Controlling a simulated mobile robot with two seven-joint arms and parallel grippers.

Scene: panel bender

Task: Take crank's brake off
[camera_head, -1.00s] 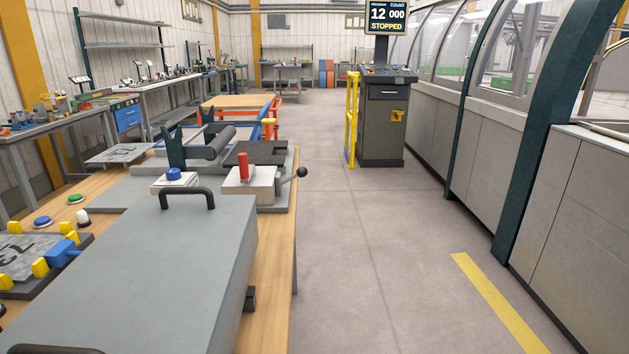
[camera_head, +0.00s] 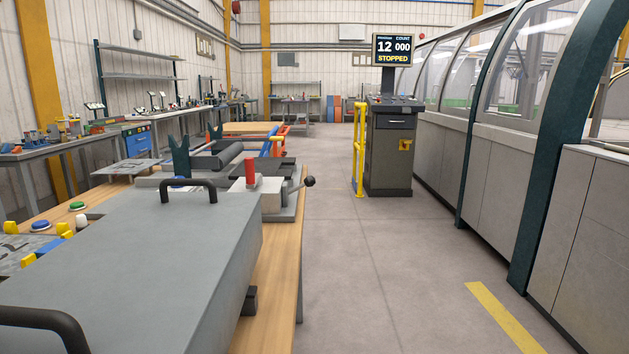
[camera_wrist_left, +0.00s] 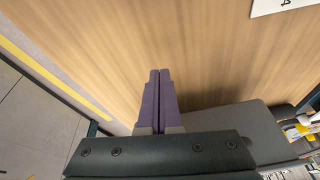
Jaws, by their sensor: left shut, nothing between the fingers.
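A lever with a black ball knob (camera_head: 310,181) sticks out to the right at the bench's far right edge. Beside it a red cylinder (camera_head: 250,172) stands upright on a pale block (camera_head: 268,192). I cannot tell which part is the crank's brake. Behind them a dark roller (camera_head: 226,158) lies near a teal V-shaped bracket (camera_head: 180,157). My left gripper (camera_wrist_left: 158,72) shows only in the left wrist view, its purple fingers shut and empty in front of a wooden surface. Neither gripper shows in the head view.
A large grey box (camera_head: 150,265) with black handles covers much of the near bench (camera_head: 280,290). Green and blue buttons (camera_head: 40,226) sit at left. A grey console (camera_head: 389,155) stands behind a yellow rail (camera_head: 359,150).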

